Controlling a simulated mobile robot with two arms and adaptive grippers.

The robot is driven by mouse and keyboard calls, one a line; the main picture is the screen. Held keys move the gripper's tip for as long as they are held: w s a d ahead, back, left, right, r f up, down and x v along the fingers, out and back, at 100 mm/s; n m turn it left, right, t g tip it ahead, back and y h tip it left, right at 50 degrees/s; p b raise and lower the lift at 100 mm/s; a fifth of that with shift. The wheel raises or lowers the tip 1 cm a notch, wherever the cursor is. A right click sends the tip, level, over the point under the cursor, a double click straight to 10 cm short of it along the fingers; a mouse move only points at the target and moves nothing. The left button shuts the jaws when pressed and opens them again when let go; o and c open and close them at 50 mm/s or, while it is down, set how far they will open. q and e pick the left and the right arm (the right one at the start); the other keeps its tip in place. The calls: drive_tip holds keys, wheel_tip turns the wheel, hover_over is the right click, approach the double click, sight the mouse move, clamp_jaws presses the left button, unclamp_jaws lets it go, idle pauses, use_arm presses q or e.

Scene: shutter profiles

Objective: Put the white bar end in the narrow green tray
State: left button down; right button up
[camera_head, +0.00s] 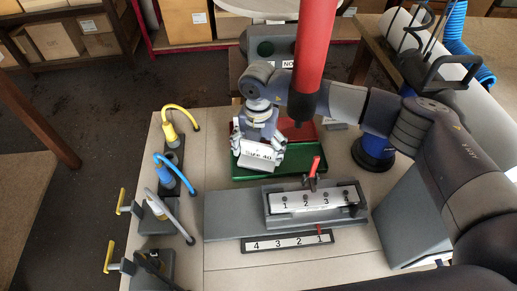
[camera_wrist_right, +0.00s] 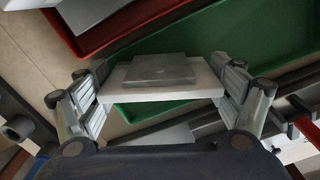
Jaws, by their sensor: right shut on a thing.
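My right gripper (camera_head: 259,153) is shut on the white bar end (camera_head: 258,156), a short white piece with dark lettering. It is held tilted over the left part of the green tray (camera_head: 296,163). In the right wrist view my right gripper (camera_wrist_right: 162,88) has one finger at each end of the white bar end (camera_wrist_right: 118,84), which has a grey block on its face. The green tray (camera_wrist_right: 245,45) lies beyond and below it there. I cannot tell whether the piece touches the tray. My left gripper is not in view.
A red tray (camera_head: 304,130) stands behind the green one. In front, a grey fixture (camera_head: 362,212) holds a numbered white bar (camera_head: 314,200) with a red-handled clamp (camera_head: 314,168). A red cylinder (camera_head: 315,45) hangs above. Yellow and blue cabled tools (camera_head: 170,133) stand at left.

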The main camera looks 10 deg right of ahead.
sight(258, 145)
drive_tip(key=o, duration=1)
drive_tip(key=shift+f, duration=0.1)
drive_tip(key=shift+r, duration=0.4)
wheel_tip(258, 145, up, 12)
drive_tip(key=shift+f+b, duration=0.2)
drive_tip(key=shift+b, duration=0.5)
